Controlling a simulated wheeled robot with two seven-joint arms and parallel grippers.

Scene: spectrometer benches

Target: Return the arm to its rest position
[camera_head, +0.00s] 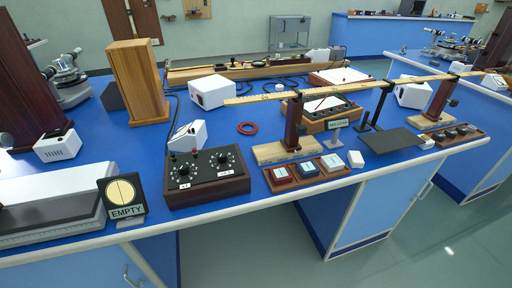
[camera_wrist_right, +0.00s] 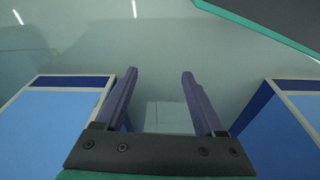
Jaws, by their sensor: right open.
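My right gripper (camera_wrist_right: 155,100) shows in the right wrist view. Its two purple-grey fingers stand apart with nothing between them. Beyond them are the pale floor and a blue cabinet on each side. Neither of my arms nor grippers shows in the head view, so my left gripper is not seen.
A blue bench (camera_head: 275,200) carries a black two-dial box (camera_head: 207,176), an EMPTY sign (camera_head: 122,196), a tray of small blocks (camera_head: 308,171), a wooden rule (camera_head: 340,86) on stands and a tall wooden box (camera_head: 138,82). Open floor (camera_head: 440,240) lies at the front right.

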